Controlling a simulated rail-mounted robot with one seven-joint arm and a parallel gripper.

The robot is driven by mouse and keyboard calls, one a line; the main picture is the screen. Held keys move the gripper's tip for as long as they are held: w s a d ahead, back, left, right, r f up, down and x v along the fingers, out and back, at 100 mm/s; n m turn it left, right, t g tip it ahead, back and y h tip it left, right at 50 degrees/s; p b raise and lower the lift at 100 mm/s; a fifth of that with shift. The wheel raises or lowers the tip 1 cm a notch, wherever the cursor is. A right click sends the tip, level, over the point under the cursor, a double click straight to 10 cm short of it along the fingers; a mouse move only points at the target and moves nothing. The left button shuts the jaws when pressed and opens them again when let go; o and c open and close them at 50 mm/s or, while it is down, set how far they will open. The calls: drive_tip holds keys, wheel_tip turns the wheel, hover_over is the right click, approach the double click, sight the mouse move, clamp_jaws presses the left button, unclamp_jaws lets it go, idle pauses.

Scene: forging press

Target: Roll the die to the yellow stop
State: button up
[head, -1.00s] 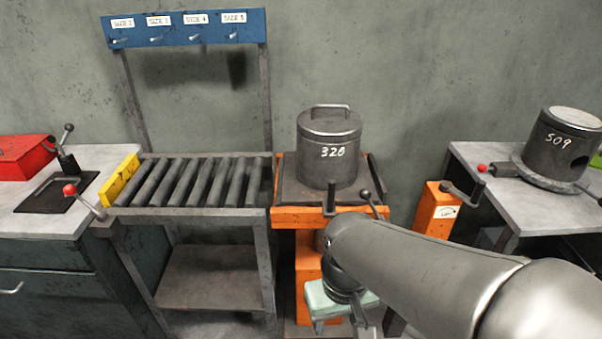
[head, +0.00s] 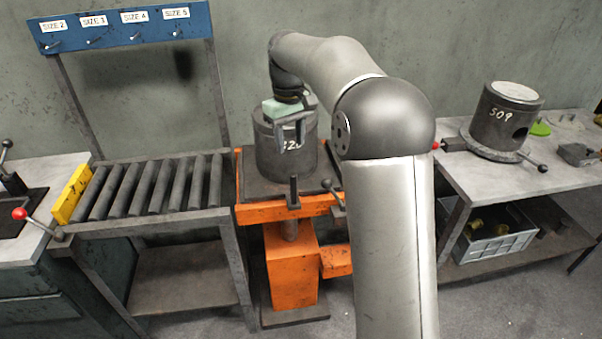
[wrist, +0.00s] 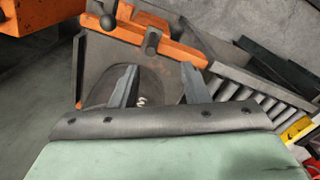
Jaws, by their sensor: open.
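The die (head: 284,168) is a dark grey cylinder marked 320, standing upright on the orange lift table (head: 290,212). My gripper (head: 290,137) is at the die's upper front, its fingers open and pointing down. It hides the die's top and handle in the head view. In the wrist view the fingers of my gripper (wrist: 158,82) stand apart over the dark die (wrist: 108,86), and part of its white marking shows between them. Contact cannot be told. The yellow stop (head: 70,194) is at the far left end of the roller table; its yellow also shows in the wrist view (wrist: 297,129).
The roller table (head: 155,187) is empty and lies left of the lift table. Levers (head: 293,192) stand at the lift table's front. A second die, marked 509 (head: 500,118), stands on the right bench. A grey crate (head: 495,236) is below it.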

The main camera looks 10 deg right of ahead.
drive_tip(key=w+d, duration=0.1)
drive_tip(key=w, duration=0.1)
drive_tip(key=p, duration=0.1)
hover_over(294, 202)
drive_tip(key=w, duration=0.1)
wheel_tip(294, 202, down, 17)
drive_tip(key=shift+d, duration=0.1)
clamp_jaws()
